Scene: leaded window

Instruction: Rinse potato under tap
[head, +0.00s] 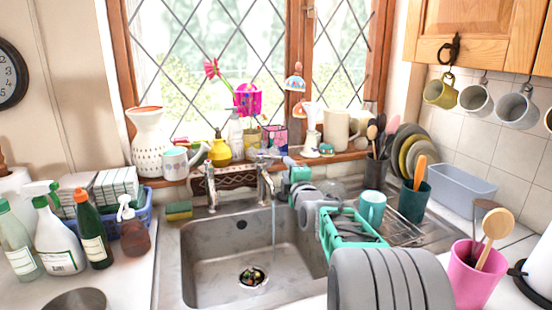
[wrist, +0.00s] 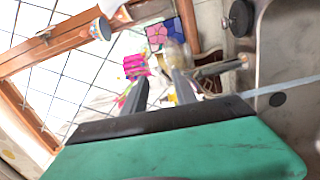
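I cannot make out a potato in either view. The tap (head: 265,182) stands at the back of the steel sink, and a thin stream of water (head: 273,230) falls from it into the basin (head: 205,250). My gripper (head: 272,157) is by the tap's top, just above and behind it, pointing toward the window. In the wrist view its two fingers (wrist: 160,78) stand apart with no held thing visible between them. The sink also shows at the right of the wrist view (wrist: 295,40).
Bottles (head: 92,235) stand at the left.

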